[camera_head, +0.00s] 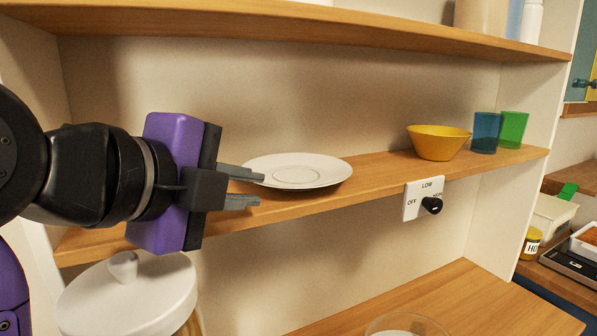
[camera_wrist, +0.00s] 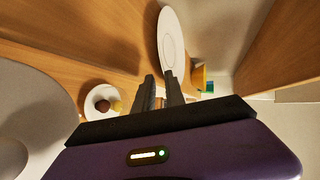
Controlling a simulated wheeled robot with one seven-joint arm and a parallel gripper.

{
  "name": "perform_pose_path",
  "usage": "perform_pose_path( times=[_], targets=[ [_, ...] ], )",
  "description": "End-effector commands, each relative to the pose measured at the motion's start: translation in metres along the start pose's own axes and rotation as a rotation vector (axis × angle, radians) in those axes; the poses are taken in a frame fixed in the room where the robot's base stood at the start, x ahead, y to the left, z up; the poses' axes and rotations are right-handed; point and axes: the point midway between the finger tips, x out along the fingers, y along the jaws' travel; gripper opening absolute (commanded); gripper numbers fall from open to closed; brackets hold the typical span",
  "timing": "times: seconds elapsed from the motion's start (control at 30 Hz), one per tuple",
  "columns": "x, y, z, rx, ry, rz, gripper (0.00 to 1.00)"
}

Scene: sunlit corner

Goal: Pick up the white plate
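The white plate (camera_head: 298,171) lies flat on the wooden middle shelf, left of the yellow bowl. My gripper (camera_head: 262,189) is at the plate's left edge with its two grey fingers apart, one above the other, and nothing held. The upper fingertip overlaps the plate's left rim in the head view; the lower one is in front of the shelf edge. In the wrist view the plate (camera_wrist: 171,40) extends beyond the fingertips (camera_wrist: 160,76), with its near end by the right finger. I cannot tell whether they touch.
The yellow bowl (camera_head: 437,142), blue cup (camera_head: 485,132) and green cup (camera_head: 513,129) stand farther right on the shelf (camera_head: 375,180). An upper shelf (camera_head: 300,22) is overhead. A switch with a black knob (camera_head: 424,199) is below. A white-lidded container (camera_head: 128,297) is under my gripper.

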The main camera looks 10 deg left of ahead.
Motion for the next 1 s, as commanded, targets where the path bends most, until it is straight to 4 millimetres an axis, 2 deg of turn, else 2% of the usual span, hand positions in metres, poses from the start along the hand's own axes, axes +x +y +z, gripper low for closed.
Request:
perform_pose_path(
  times=[0.3, 0.43, 0.67, 0.7, 0.77, 1.0],
  targets=[
    [0.04, -0.005, 0.003, -0.002, 0.002, 0.0, 0.15],
    [0.052, -0.004, 0.003, 0.0, 0.001, -0.001, 0.15],
    [0.054, -0.003, 0.004, 0.0, 0.0, -0.001, 0.15],
    [0.054, -0.003, 0.004, 0.0, 0.0, -0.001, 0.13],
    [0.054, -0.003, 0.004, 0.0, 0.0, -0.001, 0.01],
    [0.054, -0.003, 0.004, 0.0, 0.0, 0.0, 0.0]
  ],
)
